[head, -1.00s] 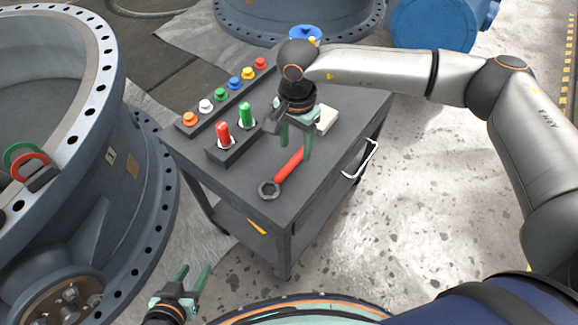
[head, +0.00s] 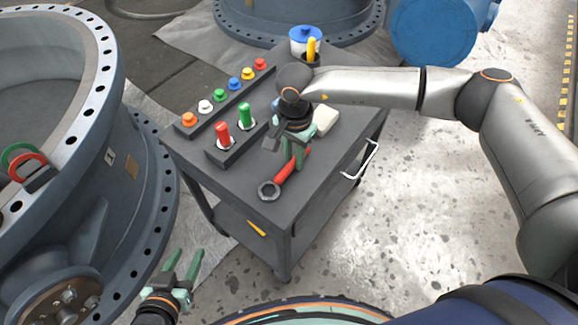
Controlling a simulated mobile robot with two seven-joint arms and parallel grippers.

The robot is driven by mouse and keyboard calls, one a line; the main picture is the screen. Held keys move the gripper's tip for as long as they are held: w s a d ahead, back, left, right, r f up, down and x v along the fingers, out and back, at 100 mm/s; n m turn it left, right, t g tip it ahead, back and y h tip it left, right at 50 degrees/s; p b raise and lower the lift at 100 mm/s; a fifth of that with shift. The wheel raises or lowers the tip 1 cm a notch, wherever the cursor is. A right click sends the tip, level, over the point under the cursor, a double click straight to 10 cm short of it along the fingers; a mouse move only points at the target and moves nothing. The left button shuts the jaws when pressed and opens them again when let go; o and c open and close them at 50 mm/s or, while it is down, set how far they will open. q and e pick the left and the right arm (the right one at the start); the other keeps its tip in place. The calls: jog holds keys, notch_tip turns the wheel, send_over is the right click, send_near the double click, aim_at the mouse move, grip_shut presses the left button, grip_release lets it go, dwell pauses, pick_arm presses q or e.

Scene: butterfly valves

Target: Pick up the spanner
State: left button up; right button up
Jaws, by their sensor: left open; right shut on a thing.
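The spanner has a red handle and a dark grey ring end (head: 269,190). It lies along the right part of the dark trolley top (head: 232,178), its ring end towards the front. My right gripper (head: 298,163) points down over the trolley and is shut on the spanner's red handle. Its fingers hide part of the handle. I cannot tell whether the spanner is clear of the surface. My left gripper (head: 184,264) is open and empty, low in the picture, in front of the trolley and to its left.
A block with red (head: 222,134) and green (head: 245,115) handles stands left of my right gripper. A rail of coloured knobs (head: 220,95) lies behind it. A pale block (head: 325,118) and a blue-lidded pot (head: 305,40) are further back. A large flanged valve body (head: 90,180) stands left.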

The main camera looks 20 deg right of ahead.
aim_at(292, 163)
grip_shut()
dwell(0.7)
jog(key=shift+r, duration=0.15)
jog(key=shift+r, duration=0.6)
jog(key=r, duration=0.2)
jog(key=shift+s+a+r+p, duration=0.3)
jog(key=shift+r+p, duration=0.05)
jog(key=shift+r, duration=0.05)
jog(key=shift+s+a+r, duration=0.25)
jog(key=shift+s+r, duration=0.05)
jog(key=shift+r, duration=0.15)
jog(key=shift+s+a+r, duration=0.2)
jog(key=shift+s+r, duration=0.05)
jog(key=shift+r, duration=0.2)
pick_arm(q)
jog(key=s, duration=0.1)
jog(key=f+g, duration=0.1)
jog(key=s+f+p, duration=0.1)
jog(key=shift+s+d+f+g, duration=0.15)
jog(key=shift+s+d+g, duration=0.1)
jog(key=shift+s+g, duration=0.15)
pick_arm(e)
jog(key=s+a+r, duration=0.7)
jog(key=s, duration=0.2)
jog(key=shift+s+a, duration=0.15)
